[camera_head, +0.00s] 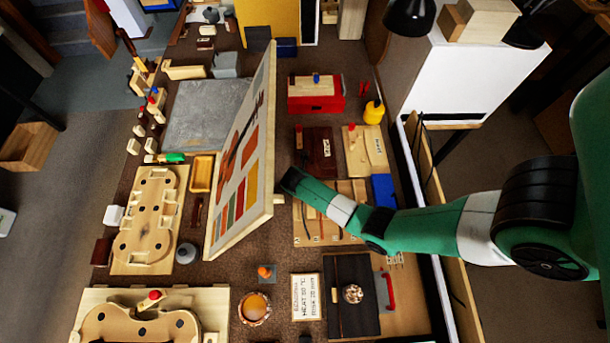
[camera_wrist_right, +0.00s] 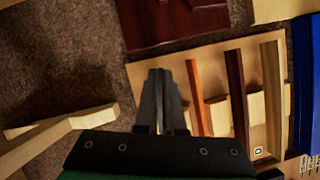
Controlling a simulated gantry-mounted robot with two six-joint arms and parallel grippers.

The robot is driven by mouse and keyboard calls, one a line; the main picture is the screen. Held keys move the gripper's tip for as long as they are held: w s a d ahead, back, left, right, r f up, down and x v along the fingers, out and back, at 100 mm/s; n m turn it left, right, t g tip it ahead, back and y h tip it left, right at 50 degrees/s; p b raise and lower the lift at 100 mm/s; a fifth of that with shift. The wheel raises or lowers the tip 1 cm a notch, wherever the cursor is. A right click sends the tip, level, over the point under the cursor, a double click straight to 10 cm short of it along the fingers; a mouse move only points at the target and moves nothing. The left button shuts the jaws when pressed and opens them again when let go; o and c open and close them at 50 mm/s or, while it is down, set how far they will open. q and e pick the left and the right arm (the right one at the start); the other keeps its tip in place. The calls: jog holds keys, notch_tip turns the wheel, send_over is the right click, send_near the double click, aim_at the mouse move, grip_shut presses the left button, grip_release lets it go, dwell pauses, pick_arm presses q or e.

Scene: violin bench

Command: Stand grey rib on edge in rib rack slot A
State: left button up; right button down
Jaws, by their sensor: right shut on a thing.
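The rib rack (camera_wrist_right: 218,58) is a pale wooden board with upright strips in the right wrist view. It also shows in the head view (camera_head: 329,187), right of the tilted picture board. An orange-brown rib (camera_wrist_right: 199,95), a dark red-brown rib (camera_wrist_right: 237,95) and a pale rib (camera_wrist_right: 272,95) stand in it. My right gripper (camera_wrist_right: 165,82) is over the rack's left part, shut on a thin grey piece, apparently the grey rib (camera_wrist_right: 170,105), mostly hidden between the dark fingers. I cannot tell whether its lower edge touches the rack. My left gripper is out of view.
The tilted picture board (camera_head: 240,165) stands close left of my right gripper and hides part of the bench. A dark red case (camera_head: 316,152) lies behind the rack, and a blue box (camera_head: 383,190) is right of it. A black case (camera_head: 350,295) lies in front.

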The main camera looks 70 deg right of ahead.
jog(key=shift+f, duration=0.3)
jog(key=c, duration=0.9)
grip_release()
jog(key=shift+c, duration=0.2)
jog(key=p+v, duration=0.4)
jog(key=v, duration=0.7)
jog(key=shift+r+p, duration=0.35)
jog(key=shift+p, duration=0.05)
jog(key=shift+a, duration=0.1)
